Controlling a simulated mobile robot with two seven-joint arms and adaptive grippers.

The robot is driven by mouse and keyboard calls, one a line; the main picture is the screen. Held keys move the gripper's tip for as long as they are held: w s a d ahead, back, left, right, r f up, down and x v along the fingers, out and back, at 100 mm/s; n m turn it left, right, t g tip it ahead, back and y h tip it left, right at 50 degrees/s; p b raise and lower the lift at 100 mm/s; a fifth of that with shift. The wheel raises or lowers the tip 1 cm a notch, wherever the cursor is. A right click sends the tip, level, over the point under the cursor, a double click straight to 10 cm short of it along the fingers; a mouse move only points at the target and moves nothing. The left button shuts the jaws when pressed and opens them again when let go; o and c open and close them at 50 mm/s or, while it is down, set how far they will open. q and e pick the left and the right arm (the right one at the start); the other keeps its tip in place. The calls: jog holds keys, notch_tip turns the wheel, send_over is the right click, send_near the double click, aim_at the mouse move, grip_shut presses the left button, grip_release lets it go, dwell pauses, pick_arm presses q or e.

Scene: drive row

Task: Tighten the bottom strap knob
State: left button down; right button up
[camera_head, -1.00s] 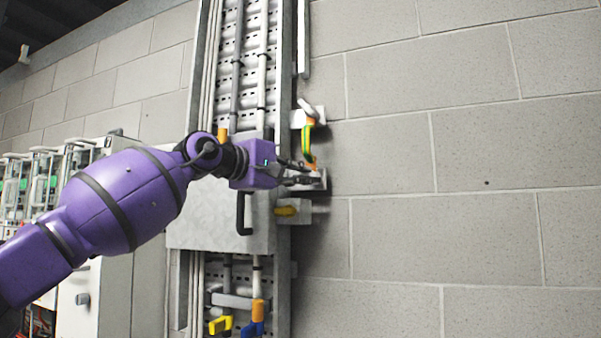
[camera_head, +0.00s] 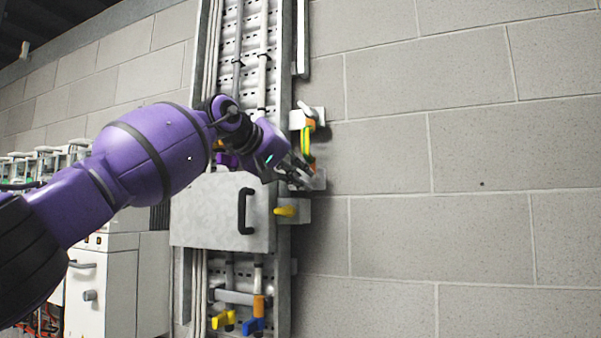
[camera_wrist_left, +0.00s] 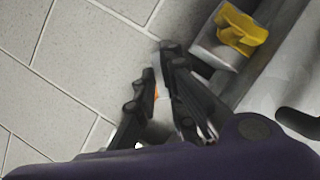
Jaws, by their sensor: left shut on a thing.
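A green-and-yellow strap (camera_head: 306,143) runs down the right side of the cabinet column, between an upper pale block (camera_head: 318,114) and a lower pale block (camera_head: 319,180). My left gripper (camera_head: 303,177) is at the lower block, pointing down and right, shut on the bottom strap knob. The knob itself is hidden behind the fingers in the head view. In the left wrist view the fingers (camera_wrist_left: 158,65) close around it, and only a bit of orange (camera_wrist_left: 156,93) shows between them. My right gripper is not in view.
Just below is a yellow handle (camera_head: 286,211) on a grey block, which also shows in the left wrist view (camera_wrist_left: 243,30). A grey box cover with a black handle (camera_head: 245,211) is to the left. Yellow and blue valve handles (camera_head: 254,325) are lower. The block wall (camera_head: 450,200) at right is bare.

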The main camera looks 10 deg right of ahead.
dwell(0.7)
pick_arm(q)
jog(key=c, duration=1.8)
grip_release()
jog(key=v, duration=1.2)
jog(key=shift+s+d+r, duration=0.1)
jog(key=shift+s+r, duration=0.05)
jog(key=shift+r, duration=0.05)
